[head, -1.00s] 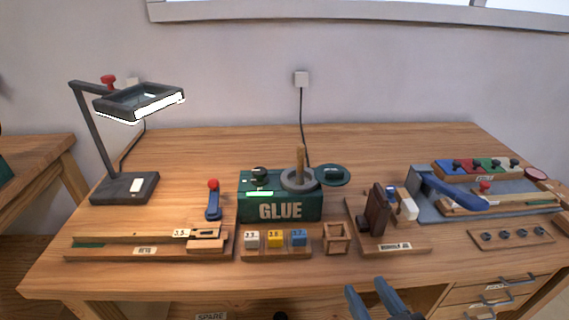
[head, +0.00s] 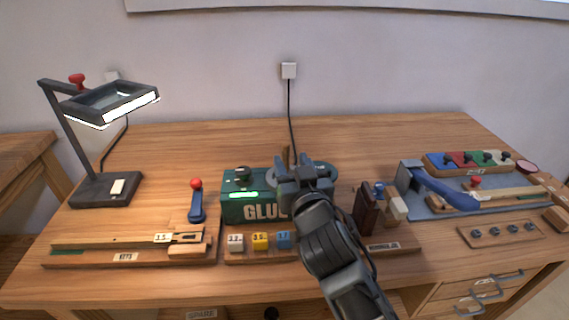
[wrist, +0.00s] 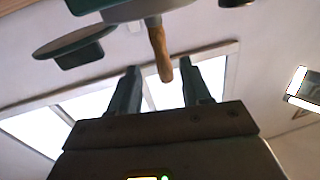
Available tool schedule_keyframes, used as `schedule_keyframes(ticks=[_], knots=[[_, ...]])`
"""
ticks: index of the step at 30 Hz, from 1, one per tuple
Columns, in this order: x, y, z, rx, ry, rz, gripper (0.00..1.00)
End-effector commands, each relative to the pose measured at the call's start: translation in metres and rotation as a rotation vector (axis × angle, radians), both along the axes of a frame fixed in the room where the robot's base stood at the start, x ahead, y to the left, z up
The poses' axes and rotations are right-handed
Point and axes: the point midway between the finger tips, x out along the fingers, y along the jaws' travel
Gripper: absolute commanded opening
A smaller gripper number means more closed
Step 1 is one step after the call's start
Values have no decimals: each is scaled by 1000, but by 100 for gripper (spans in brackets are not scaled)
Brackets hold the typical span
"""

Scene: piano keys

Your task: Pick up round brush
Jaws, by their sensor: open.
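The round brush shows as a thin wooden handle (head: 285,153) standing upright at the glue box, just behind my gripper; its lower part is hidden. In the wrist view the handle (wrist: 160,52) lies between my two open fingers, with a gap to each side. My gripper (head: 302,168) is open and empty above the green glue box (head: 240,207), covering the grey ring around the brush and part of the GLUE lettering. It also shows in the wrist view (wrist: 160,70). I cannot tell whether a finger touches the handle.
A desk lamp (head: 105,110) stands at the left. Numbered blocks (head: 260,241) sit in front of the box. A dark brown block (head: 367,207) stands close to the right of my arm. A blue lever (head: 445,190) is further right. The back of the table is clear.

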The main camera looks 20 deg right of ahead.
Motion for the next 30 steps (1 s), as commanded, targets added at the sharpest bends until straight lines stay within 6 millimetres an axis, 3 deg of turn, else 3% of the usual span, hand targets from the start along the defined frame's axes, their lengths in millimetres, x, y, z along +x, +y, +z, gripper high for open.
schedule_keyframes(ticks=[7, 17, 30], knots=[[35, 0, 4, 0, 0, 0, 48], [41, -1, 2, 0, -1, 1, 48], [41, -1, 2, 0, -1, 1, 7]])
